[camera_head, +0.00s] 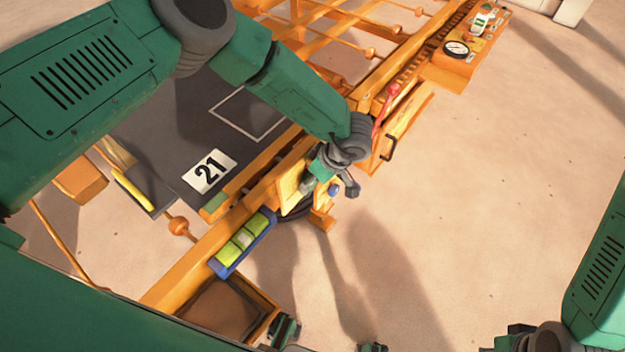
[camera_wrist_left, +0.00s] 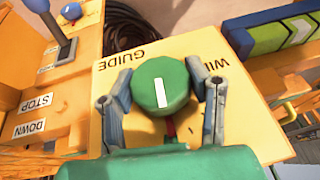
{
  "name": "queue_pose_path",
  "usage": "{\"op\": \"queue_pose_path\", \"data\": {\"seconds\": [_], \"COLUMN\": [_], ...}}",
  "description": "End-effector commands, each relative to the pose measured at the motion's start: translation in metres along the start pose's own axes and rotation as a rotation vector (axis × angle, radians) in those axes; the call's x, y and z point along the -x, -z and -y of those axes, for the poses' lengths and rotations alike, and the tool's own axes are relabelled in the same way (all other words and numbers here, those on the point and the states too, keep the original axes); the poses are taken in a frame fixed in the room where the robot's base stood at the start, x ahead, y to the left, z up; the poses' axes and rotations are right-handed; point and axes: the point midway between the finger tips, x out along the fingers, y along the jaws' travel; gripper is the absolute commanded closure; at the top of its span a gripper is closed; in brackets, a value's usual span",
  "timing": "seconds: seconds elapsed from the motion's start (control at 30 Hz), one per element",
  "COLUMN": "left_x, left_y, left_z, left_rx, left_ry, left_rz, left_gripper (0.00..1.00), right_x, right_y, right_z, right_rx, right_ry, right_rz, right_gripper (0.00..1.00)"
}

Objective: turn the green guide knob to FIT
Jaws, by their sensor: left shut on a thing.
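The green guide knob (camera_wrist_left: 150,72) is in the middle of the left wrist view, with a white line on its face that runs nearly upright. It sits on a yellow panel (camera_wrist_left: 185,48) with black lettering, upside down here: GUIDE, and a word starting WI that a finger partly hides. No FIT mark is visible. My left gripper (camera_wrist_left: 162,92) is shut on the knob, one finger at each side. In the head view my left gripper (camera_head: 322,165) is at the yellow panel and hides the knob. My right arm shows at the right edge; its gripper is mostly out of frame.
A lever with a blue knob (camera_wrist_left: 71,11) and STOP and DOWN labels stand beside the panel. A gauge box (camera_head: 470,45) and red-tipped lever (camera_head: 393,89) are further off. Open floor lies right.

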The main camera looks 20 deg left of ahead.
Motion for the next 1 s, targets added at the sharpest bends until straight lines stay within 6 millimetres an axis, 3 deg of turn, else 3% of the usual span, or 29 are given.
{"op": "queue_pose_path", "data": {"seconds": [0.63, 0.67, 0.7, 0.73, 1.0], "left_x": [-0.0003, -0.0002, -0.0002, -0.0002, 0.0007], "left_y": [0.0000, 0.0000, 0.0000, 0.0000, 0.0003], "left_z": [-0.0011, -0.0011, -0.0011, -0.0011, -0.0001], "left_rx": [-0.023, -0.023, -0.023, -0.023, -0.022], "left_ry": [0.046, 0.046, 0.046, 0.046, 0.047], "left_rz": [0.000, 0.000, 0.000, 0.000, -0.002], "left_gripper": [0.85, 0.53, 0.39, 0.34, 0.34], "right_x": [-0.0033, -0.0033, -0.0032, -0.0032, -0.0031], "right_y": [-0.0002, -0.0002, -0.0002, -0.0002, -0.0001], "right_z": [0.0000, 0.0000, 0.0000, 0.0000, 0.0000], "right_rx": [0.000, 0.000, 0.000, 0.000, 0.000], "right_ry": [0.000, 0.000, 0.000, 0.000, 0.000], "right_rz": [0.000, 0.000, 0.000, 0.000, 0.000], "right_gripper": [1.00, 1.00, 1.00, 1.00, 1.00]}}
